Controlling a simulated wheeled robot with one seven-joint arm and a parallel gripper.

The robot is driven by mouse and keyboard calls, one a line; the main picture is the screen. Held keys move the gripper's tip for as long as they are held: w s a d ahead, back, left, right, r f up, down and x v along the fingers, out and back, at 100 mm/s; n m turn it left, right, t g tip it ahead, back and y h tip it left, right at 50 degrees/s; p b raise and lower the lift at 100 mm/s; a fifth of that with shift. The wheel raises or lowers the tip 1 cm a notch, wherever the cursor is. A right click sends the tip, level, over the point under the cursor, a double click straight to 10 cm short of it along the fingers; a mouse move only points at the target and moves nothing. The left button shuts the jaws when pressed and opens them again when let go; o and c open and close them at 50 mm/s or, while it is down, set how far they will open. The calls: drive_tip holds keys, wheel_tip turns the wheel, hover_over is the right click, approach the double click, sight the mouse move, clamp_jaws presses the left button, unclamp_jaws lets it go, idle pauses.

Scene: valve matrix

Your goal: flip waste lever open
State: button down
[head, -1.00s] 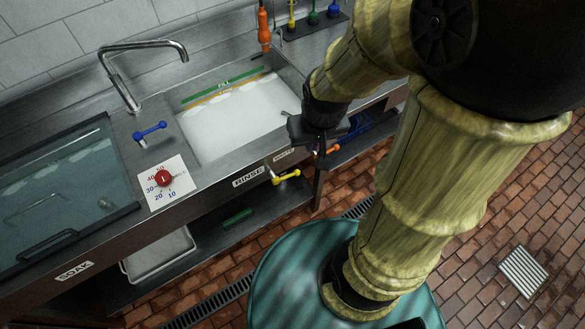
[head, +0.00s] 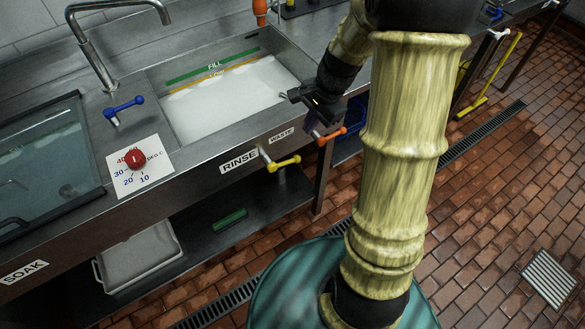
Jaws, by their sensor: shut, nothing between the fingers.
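The waste lever is the orange handle (head: 330,136) on the sink's front face, just right of the small WASTE label (head: 281,135). It sticks out to the right, and a purplish fitting shows at its left end. My gripper (head: 290,96) is shut and empty. It is over the sink's front right rim, a little above and left of the orange lever in the picture, with a visible gap to the handle. The yellow lever (head: 284,161) sits to the left and lower, by the RINSE label (head: 239,167).
The sink basin (head: 225,105) holds whitish water. A faucet (head: 95,52), a blue lever (head: 124,108) and a red dial (head: 135,159) are to its left. A shelf (head: 205,238) lies below. The brick floor on the right is mostly clear around a drain grate (head: 550,278).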

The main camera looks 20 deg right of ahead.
sight(292, 161)
drive_tip(key=f, duration=0.1)
drive_tip(key=w+f+m, duration=0.1)
drive_tip(key=f+b, duration=0.1)
drive_tip(key=shift+w+d+m+y, duration=0.3)
drive_tip(key=shift+w+m, duration=0.1)
drive_tip(key=b+x, duration=0.1)
drive_tip(key=x, duration=1.3)
drive_tip(key=shift+w, duration=0.15)
